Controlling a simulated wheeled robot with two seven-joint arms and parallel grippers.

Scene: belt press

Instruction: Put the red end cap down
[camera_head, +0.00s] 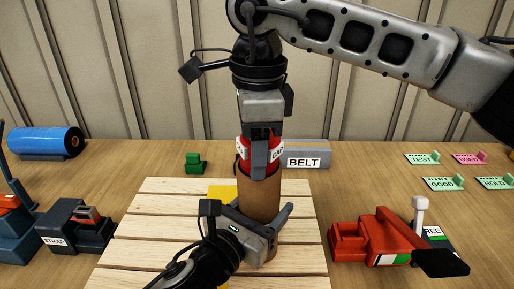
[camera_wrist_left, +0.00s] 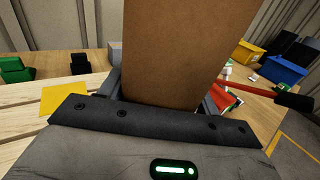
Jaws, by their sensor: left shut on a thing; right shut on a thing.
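The red end cap (camera_head: 243,168) has white labels. It sits at the top end of an upright brown cardboard tube (camera_head: 258,197); I cannot tell whether it is seated or just touching. My right gripper (camera_head: 259,160) comes down from above and is shut on the cap, hiding its middle and top. My left gripper (camera_head: 262,228) is shut around the lower part of the tube. In the left wrist view the tube (camera_wrist_left: 175,50) stands between the left fingers. The tube's foot is hidden behind the left gripper.
A slatted wooden pallet (camera_head: 150,230) lies under the tube, with a yellow piece (camera_head: 222,191) on it. A grey BELT box (camera_head: 309,147) and a green item (camera_head: 195,164) stand behind. A red tool (camera_head: 375,236) is at right, a strap device (camera_head: 72,232) at left.

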